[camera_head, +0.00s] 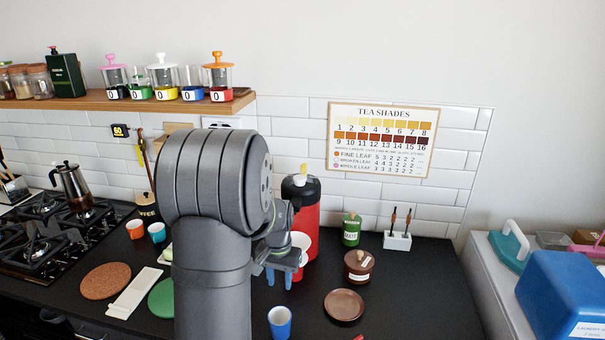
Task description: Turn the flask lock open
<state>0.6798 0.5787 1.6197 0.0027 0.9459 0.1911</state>
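The flask (307,222) is red with a black top and stands upright on the dark counter, right of my arm. A small pale yellow piece (303,170) sticks up from its top; I cannot tell whether this is the lock or how the lock is set. My arm hides the flask's left side. My gripper (279,284) is in front of the flask's lower part, well below its top. Its blue fingers point down and look apart, with nothing between them. A white round shape (301,241) shows between the gripper and the flask.
A blue cup (280,322) stands below the gripper. A brown saucer (344,305), brown pot (358,265) and green canister (351,229) stand to the right. The gas hob (45,235) is at left. A wooden shelf (80,103) with jars hangs above.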

